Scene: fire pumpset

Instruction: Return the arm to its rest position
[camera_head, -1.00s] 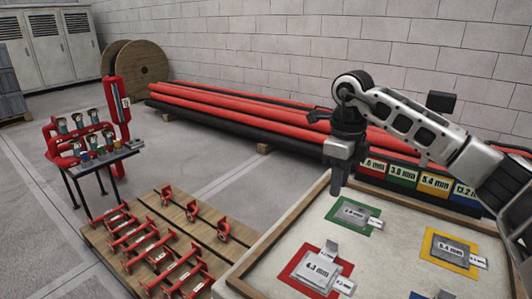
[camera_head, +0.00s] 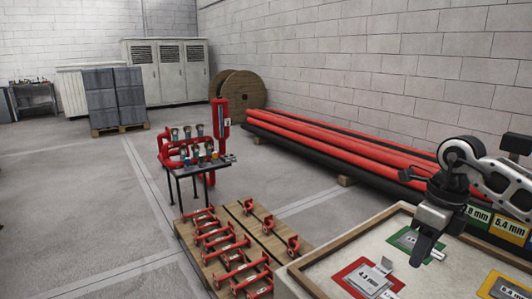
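My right arm comes in from the right edge, and its gripper (camera_head: 416,260) points down over the wood-framed tray (camera_head: 318,262). The fingers overlap in this view, so I cannot tell whether they are open or shut. I see nothing clearly held between them. The gripper partly covers the green square (camera_head: 403,238) with its grey metal plate. I cannot tell whether the fingertips touch anything. My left gripper is not in view.
A red square (camera_head: 350,279) with a metal plate and a yellow square (camera_head: 497,285) lie on the tray. Red and black pipes (camera_head: 330,147) lie along the wall. A pallet of red fittings (camera_head: 240,235) and a small table (camera_head: 200,165) stand left.

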